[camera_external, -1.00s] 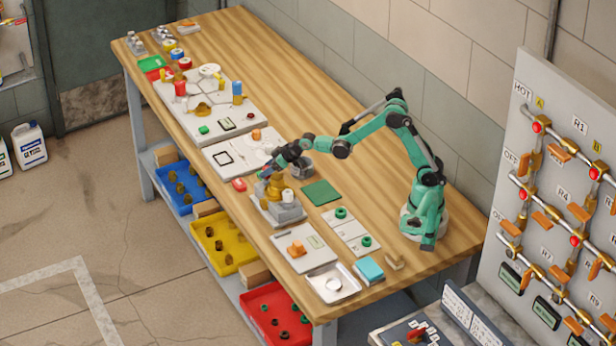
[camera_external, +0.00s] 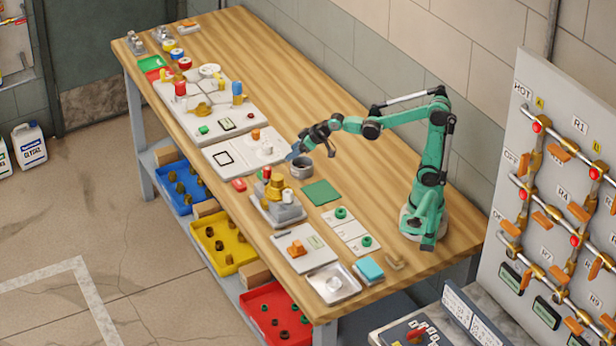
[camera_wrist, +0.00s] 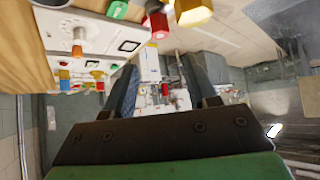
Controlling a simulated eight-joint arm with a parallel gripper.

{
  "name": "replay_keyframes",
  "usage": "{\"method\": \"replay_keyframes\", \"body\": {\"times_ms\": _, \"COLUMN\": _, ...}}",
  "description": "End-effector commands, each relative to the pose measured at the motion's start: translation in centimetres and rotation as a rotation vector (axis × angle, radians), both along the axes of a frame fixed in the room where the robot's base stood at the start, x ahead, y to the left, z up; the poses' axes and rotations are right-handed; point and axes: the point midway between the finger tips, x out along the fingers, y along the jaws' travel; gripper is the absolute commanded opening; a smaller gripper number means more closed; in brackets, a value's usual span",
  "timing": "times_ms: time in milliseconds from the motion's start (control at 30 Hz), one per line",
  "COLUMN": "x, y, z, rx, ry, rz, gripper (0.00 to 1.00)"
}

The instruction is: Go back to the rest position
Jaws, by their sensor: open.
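My green and black arm (camera_external: 437,150) stands at the right end of the wooden workbench (camera_external: 330,110). It reaches left over the bench, with its elbow bent high. My gripper (camera_external: 309,153) is above the bench, near a grey round cup (camera_external: 301,168) and behind the brass valve on its grey block (camera_external: 277,190). In the wrist view my gripper (camera_wrist: 163,85) shows two dark fingers spread apart, with nothing held between them. A red cylinder (camera_wrist: 156,24) and a brass part (camera_wrist: 193,12) show beyond the fingers, at the top.
A green mat (camera_external: 321,193), white plates with green rings (camera_external: 350,232), a metal tray (camera_external: 332,284) and a blue block (camera_external: 369,270) lie toward the near end. A white board with parts (camera_external: 215,110) lies further left. A pipe panel (camera_external: 550,200) stands at the right. Bench along the wall is clear.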

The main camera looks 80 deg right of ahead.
Motion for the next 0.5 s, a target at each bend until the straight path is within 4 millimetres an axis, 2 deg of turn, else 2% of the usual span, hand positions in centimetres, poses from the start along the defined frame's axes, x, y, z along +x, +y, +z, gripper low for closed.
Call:
{"method": "replay_keyframes", "body": {"times_ms": 300, "x": -0.3, "y": 0.0, "z": 0.0, "rx": 0.0, "ry": 0.003, "rz": 0.0, "gripper": 0.52}}
{"method": "replay_keyframes", "body": {"times_ms": 367, "x": -1.0, "y": 0.1, "z": 0.1, "rx": 0.0, "ry": 0.011, "rz": 0.001, "gripper": 0.52}}
{"method": "replay_keyframes", "body": {"times_ms": 500, "x": -4.4, "y": 0.5, "z": 0.0, "rx": 0.001, "ry": 0.051, "rz": 0.007, "gripper": 0.52}}
